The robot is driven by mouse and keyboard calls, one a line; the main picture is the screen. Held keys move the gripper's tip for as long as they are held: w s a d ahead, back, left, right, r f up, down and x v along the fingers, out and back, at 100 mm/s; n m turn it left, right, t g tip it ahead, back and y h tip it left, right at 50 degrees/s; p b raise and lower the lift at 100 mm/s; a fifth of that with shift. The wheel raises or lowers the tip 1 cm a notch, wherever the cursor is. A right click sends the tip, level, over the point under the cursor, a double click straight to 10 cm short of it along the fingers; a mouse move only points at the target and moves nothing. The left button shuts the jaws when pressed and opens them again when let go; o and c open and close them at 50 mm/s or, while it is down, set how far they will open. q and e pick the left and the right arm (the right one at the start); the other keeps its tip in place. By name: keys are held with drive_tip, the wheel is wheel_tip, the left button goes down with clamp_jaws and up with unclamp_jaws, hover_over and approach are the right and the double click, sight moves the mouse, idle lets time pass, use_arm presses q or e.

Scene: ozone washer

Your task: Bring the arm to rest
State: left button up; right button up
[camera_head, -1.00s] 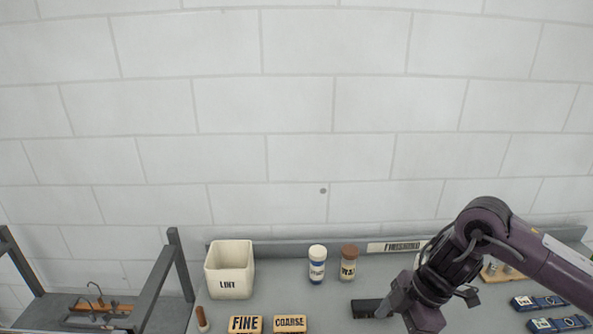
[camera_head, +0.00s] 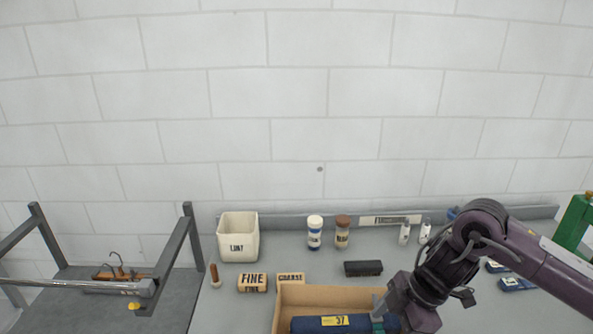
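My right arm comes in from the right, and its gripper (camera_head: 380,308) is low in the picture, right of centre. Its grey fingertips are beside or over the right part of a dark blue roll-like thing (camera_head: 305,324) with a yellow label reading 37. I cannot tell whether the fingers touch it or how far apart they are. The blue thing lies in an open cardboard box (camera_head: 316,294), cut off by the bottom edge. My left gripper is not in view.
On the grey bench stand a white LINT bin (camera_head: 238,247), two jars (camera_head: 314,236), a dark brush (camera_head: 363,268), FINE (camera_head: 253,283) and COARSE (camera_head: 291,277) blocks, and small white bottles (camera_head: 404,234). A grey metal frame (camera_head: 188,232) stands at left. A green thing (camera_head: 576,225) stands far right.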

drive_tip(key=a+m+t+y, duration=0.1)
drive_tip(key=a+t+y, duration=0.45)
drive_tip(key=a, duration=1.45)
drive_tip(key=s+d+f+m+g+h, duration=0.1)
drive_tip(key=s+d+f+m+h, duration=0.35)
drive_tip(key=s+d+m, duration=0.5)
drive_tip(key=s+d+f+m+g+h, duration=0.1)
drive_tip(key=s+d+f+m+h, duration=0.4)
drive_tip(key=d, duration=0.7)
wheel_tip(320, 180, down, 35)
drive_tip(key=s+g+b, duration=0.1)
drive_tip(key=s+b, duration=0.1)
drive_tip(key=b, duration=0.5)
use_arm(q)
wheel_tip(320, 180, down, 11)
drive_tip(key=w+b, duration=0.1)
drive_tip(key=b, duration=0.3)
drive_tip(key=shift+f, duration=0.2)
use_arm(e)
drive_tip(key=s+d+f, duration=0.2)
drive_tip(key=s+f, duration=0.7)
drive_tip(key=f, duration=0.2)
drive_tip(key=s+d+f+g, duration=0.1)
drive_tip(key=s+d+f, duration=0.1)
drive_tip(key=s+f, duration=0.8)
wheel_tip(320, 180, down, 2)
drive_tip(key=shift+f+m+h, duration=0.2)
drive_tip(key=shift+m+h, duration=0.1)
drive_tip(key=shift+m, duration=0.05)
